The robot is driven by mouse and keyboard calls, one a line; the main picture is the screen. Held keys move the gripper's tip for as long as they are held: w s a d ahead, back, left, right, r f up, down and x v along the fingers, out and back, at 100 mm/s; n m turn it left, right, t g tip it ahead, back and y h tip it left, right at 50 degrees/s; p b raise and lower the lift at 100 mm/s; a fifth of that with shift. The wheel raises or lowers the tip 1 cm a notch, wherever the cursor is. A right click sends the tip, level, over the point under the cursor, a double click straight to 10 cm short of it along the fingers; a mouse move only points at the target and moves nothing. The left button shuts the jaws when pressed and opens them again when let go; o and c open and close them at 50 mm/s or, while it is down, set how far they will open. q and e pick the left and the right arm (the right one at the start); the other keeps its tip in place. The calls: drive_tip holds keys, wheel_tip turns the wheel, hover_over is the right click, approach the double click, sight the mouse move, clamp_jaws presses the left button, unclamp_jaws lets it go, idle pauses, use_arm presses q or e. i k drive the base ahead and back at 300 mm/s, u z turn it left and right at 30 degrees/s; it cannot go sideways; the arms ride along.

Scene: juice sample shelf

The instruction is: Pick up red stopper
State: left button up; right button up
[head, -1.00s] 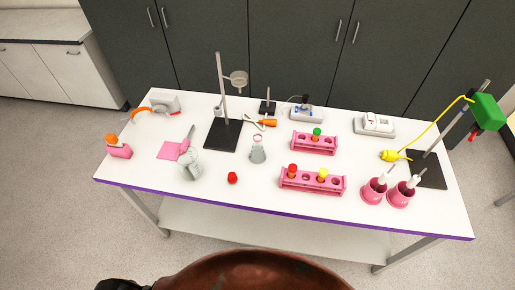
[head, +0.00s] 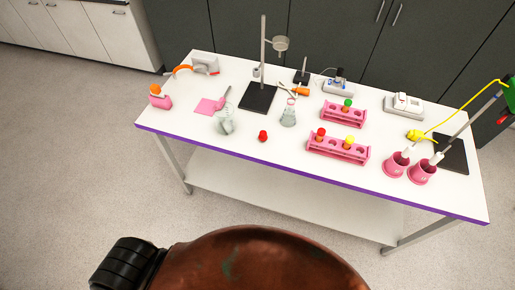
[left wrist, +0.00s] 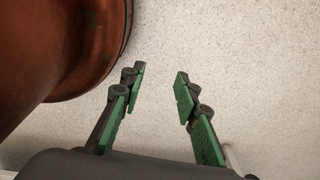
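A small red stopper (head: 263,136) lies on the white table near its front edge in the head view, left of centre. It stands apart from the glass flask (head: 289,113) behind it and the pale rounded object (head: 224,122) to its left. My left gripper (left wrist: 158,85) shows in the left wrist view with its green-padded fingers spread and nothing between them. It is over the speckled floor, away from the stopper. My right gripper is in neither view.
The white table (head: 290,160) has a purple front edge. A retort stand (head: 258,97) is behind. Two pink pots (head: 396,166) stand farther right. The front strip near the stopper is clear.

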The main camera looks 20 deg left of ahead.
sight(263, 136)
drive_tip(key=k, duration=0.1)
drive_tip(key=u, duration=2.4)
drive_tip(key=i, duration=1.7)
drive_tip(key=z, duration=1.5)
